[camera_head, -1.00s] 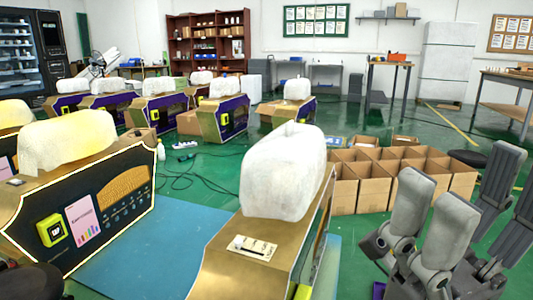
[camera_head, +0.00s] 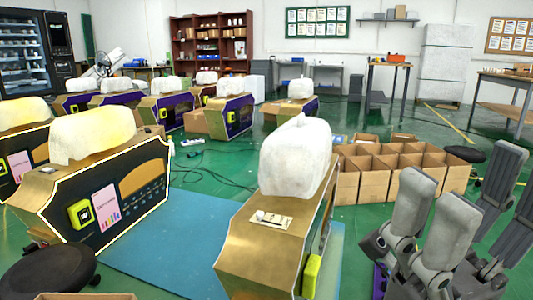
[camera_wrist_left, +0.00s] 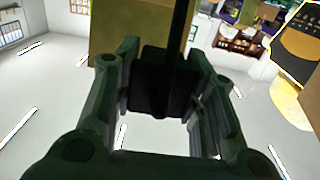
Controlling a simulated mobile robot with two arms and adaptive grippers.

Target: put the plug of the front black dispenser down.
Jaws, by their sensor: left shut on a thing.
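The front black dispenser (camera_head: 100,195) stands at left in the head view, gold-cased with a black face, yellow unit and pale bag on top; a light line outlines it. Part of its face shows at the top right of the wrist view (camera_wrist_left: 298,45). My left gripper (camera_wrist_left: 165,62) is out of the head view. In the wrist view it is shut on a black plug (camera_wrist_left: 160,92), with a thin dark cord running up from it. My right gripper (camera_head: 462,215) is at lower right in the head view, with grey fingers spread and nothing visible between them.
A gold dispenser (camera_head: 262,245) with a white bag stands at front centre. Divided cardboard boxes (camera_head: 375,185) sit beyond it at right. A black stool (camera_head: 45,275) is at lower left. The blue mat (camera_head: 165,250) between dispensers is clear.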

